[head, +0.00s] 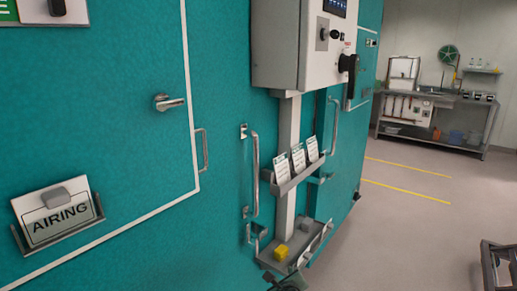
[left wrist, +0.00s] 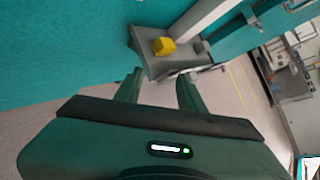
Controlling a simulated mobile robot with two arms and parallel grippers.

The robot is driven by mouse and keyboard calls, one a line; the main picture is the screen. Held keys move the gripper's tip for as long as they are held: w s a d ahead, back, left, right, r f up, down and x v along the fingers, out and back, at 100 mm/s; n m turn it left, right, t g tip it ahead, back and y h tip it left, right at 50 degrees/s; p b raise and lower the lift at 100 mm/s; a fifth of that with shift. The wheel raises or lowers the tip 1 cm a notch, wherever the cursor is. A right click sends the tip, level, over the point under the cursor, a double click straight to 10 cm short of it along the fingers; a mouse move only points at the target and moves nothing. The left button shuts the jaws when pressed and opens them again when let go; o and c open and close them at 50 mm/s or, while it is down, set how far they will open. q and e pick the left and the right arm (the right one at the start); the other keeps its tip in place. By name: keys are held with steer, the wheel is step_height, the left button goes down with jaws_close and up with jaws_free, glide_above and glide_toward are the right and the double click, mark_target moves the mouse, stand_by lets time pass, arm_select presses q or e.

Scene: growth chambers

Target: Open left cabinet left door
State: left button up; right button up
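The teal cabinet front (head: 100,95) fills the left of the head view. A white line outlines a door panel on it, with a small lever knob (head: 168,102) and a short bar handle (head: 203,150) by its right edge. A longer vertical bar handle (head: 254,175) sits further right. All panels look closed. My left gripper (head: 286,280) shows only partly at the bottom edge of the head view, below the handles. In the left wrist view, its two fingers (left wrist: 158,92) are apart with nothing between them. My right gripper is not in view.
A grey control box (head: 290,45) juts out on a post. Below are a card rack (head: 290,182) and a low shelf with a yellow block (head: 281,252), near my left gripper. Open floor lies right, with a workbench (head: 430,135) behind and a dark frame (head: 498,265) bottom right.

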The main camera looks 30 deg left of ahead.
arm_select(q)
steer(key=w+a+r+m+t+y, duration=0.1)
steer(key=w+a+r+y, duration=0.1)
steer(key=r, duration=0.9)
steer(key=w+a+r+m+t+y, duration=0.1)
steer(key=r, duration=0.9)
steer(key=m+g+y+p, duration=0.1)
steer(key=y, duration=0.4)
glide_toward(257, 153)
steer(key=x, duration=0.4)
steer(key=p+x, duration=0.1)
steer(key=x, duration=0.6)
jaws_close()
